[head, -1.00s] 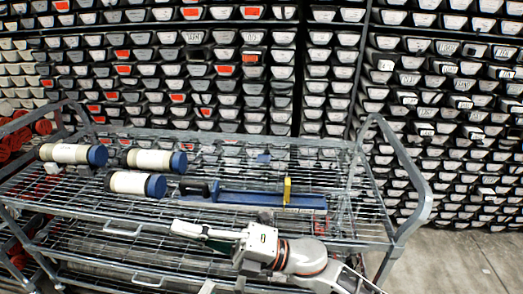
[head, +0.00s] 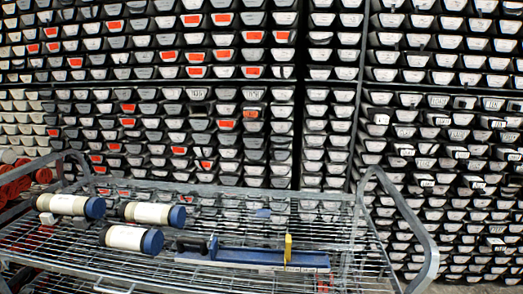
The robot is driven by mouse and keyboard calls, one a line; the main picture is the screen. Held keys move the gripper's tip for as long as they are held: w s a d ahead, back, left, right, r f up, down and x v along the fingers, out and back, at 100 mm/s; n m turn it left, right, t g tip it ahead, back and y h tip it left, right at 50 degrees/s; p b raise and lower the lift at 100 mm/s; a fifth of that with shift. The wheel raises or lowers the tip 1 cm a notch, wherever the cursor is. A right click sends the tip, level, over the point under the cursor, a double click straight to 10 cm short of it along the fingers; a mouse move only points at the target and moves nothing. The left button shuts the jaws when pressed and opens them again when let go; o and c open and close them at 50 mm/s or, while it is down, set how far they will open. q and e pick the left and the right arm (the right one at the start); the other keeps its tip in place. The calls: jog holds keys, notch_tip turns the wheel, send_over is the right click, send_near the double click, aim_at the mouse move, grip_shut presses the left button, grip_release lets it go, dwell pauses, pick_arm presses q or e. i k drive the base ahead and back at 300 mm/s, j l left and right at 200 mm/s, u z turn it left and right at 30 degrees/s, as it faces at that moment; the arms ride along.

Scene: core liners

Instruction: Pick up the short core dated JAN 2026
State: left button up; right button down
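Three short cores lie on the top wire shelf of a metal cart in the head view. Each is a pale cylinder with a white label and a blue cap at its right end. One core (head: 66,205) is at the far left, one core (head: 150,214) is to its right, and one core (head: 127,238) lies nearer the front. The label writing is too small to read, so I cannot tell which is dated JAN 2026. Neither of my grippers is in view.
The cart (head: 345,262) has raised rail handles at both ends. A blue tool with a yellow part (head: 250,256) lies right of the cores. Racks of labelled trays (head: 230,120) fill the wall behind. Red-ended items (head: 15,185) are at the left edge.

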aim_at(147, 242)
jog(key=j+z, duration=0.45)
jog(key=j, duration=0.85)
